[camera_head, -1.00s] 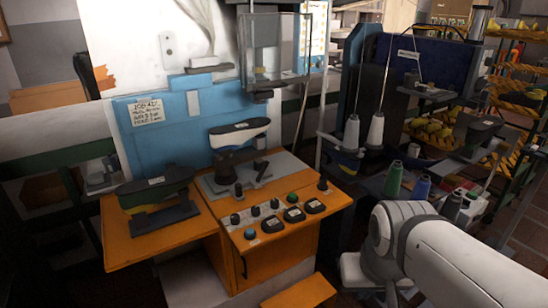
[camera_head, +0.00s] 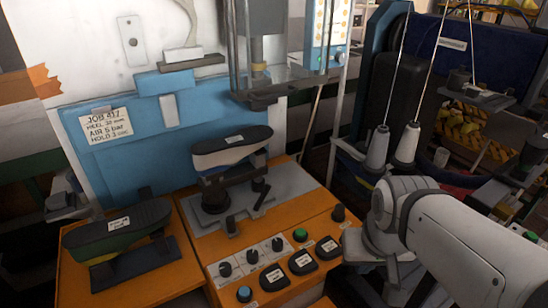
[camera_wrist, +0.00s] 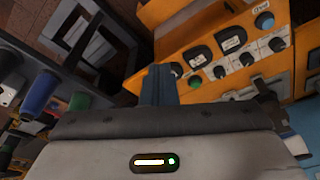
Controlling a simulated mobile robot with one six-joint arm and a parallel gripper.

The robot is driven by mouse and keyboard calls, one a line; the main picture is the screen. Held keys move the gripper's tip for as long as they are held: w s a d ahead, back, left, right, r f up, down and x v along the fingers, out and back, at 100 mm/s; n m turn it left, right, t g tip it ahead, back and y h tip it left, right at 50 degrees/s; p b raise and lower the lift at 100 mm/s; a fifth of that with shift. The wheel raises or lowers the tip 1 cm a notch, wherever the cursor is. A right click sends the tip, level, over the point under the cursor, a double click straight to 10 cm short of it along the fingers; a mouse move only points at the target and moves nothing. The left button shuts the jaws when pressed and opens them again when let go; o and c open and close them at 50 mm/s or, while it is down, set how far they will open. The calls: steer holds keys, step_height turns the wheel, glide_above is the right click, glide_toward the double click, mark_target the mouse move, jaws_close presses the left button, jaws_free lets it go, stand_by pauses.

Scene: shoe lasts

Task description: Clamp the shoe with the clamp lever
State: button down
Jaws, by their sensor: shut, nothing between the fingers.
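A shoe last with a dark top and pale side (camera_head: 228,158) sits on a dark support on the grey plate (camera_head: 285,186) of the orange machine. A small black lever with a round knob (camera_head: 262,193) stands on the plate just right of the support; it looks like the clamp lever. In the wrist view, my gripper (camera_wrist: 159,76) is shut and empty, its fingers pointing toward the orange control panel. The lever cannot be made out there. In the head view, my pale arm comes in at the lower right, and the fingertips cannot be made out.
A second, dark green last (camera_head: 117,228) lies on the orange side table at left. Black buttons, knobs and a green button (camera_head: 300,235) line the front panel (camera_head: 225,292). A press head (camera_head: 262,95) hangs above the plate. Thread cones (camera_head: 407,143) stand at right.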

steer(key=shift+d, duration=0.2)
steer(key=w+a+f+m+t+b, duration=0.2)
steer(key=w+f+m+t+b, duration=0.1)
steer(key=w, duration=0.4)
steer(key=w+a+f+m+t+y+b, duration=0.1)
steer(key=w+a+f+m+t+b, duration=0.2)
steer(key=w+f+m, duration=0.2)
steer(key=w+a+f+m+t+y+b, duration=0.1)
steer(key=w+a+f+m+t+b, duration=0.2)
steer(key=w+m, duration=0.4)
steer(key=shift+d+x, duration=0.15)
steer(key=shift+x, duration=0.85)
steer(key=shift+d+x, duration=0.15)
steer(key=shift+x, duration=0.85)
steer(key=w+a+m+t, duration=0.1)
steer(key=w+a+f+m+t+y+b, duration=0.1)
steer(key=m, duration=0.1)
steer(key=w+a+m+y+b, duration=0.1)
steer(key=shift+a+f+m+t, duration=0.3)
steer(key=shift+f+t, duration=0.1)
steer(key=shift+w+a+m, duration=0.1)
steer(key=shift+a+m, duration=0.2)
steer(key=shift+m, duration=0.1)
steer(key=shift+a+m+t, duration=0.2)
steer(key=shift+m+t, duration=0.1)
steer(key=shift+t, duration=0.1)
steer(key=shift+w+r, duration=0.1)
steer(key=shift+w, duration=0.05)
